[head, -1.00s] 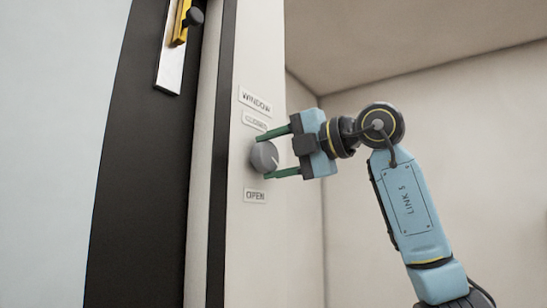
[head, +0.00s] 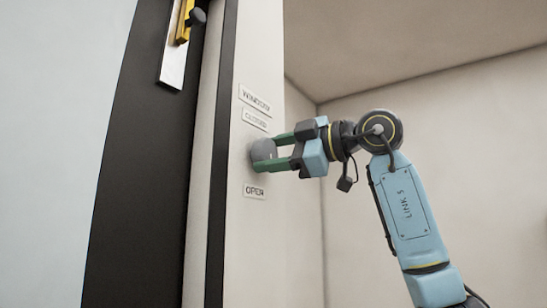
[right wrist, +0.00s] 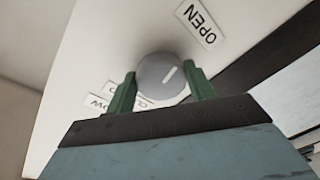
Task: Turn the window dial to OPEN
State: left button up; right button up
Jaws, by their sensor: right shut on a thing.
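The round grey window dial (head: 262,151) sits on the pale wall post, between the CLOSED label (head: 255,119) above and the OPEN label (head: 255,192) below. My right gripper (head: 268,152) comes from the right, with its green fingers on either side of the dial and shut on it. In the right wrist view the dial (right wrist: 158,76) sits between the fingertips. Its white mark points to the upper right, toward the OPEN label (right wrist: 200,25). The fingers partly cover the CLOSED label in that view. My left gripper is not in view.
A WINDOW label (head: 255,99) is above the CLOSED label. Left of the post is a dark frame (head: 140,170) with a metal plate and yellow latch (head: 182,22) near the top. The space right of the post, around my arm, is clear.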

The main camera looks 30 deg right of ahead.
jog(key=shift+a+f+m, duration=0.1)
jog(key=shift+f+m, duration=0.05)
jog(key=shift+m, duration=0.45)
jog(key=o, duration=1)
jog(key=shift+c, duration=0.2)
jog(key=b+v, duration=0.2)
jog(key=v, duration=1.1)
jog(key=shift+s+b, duration=0.15)
jog(key=shift+b, duration=0.2)
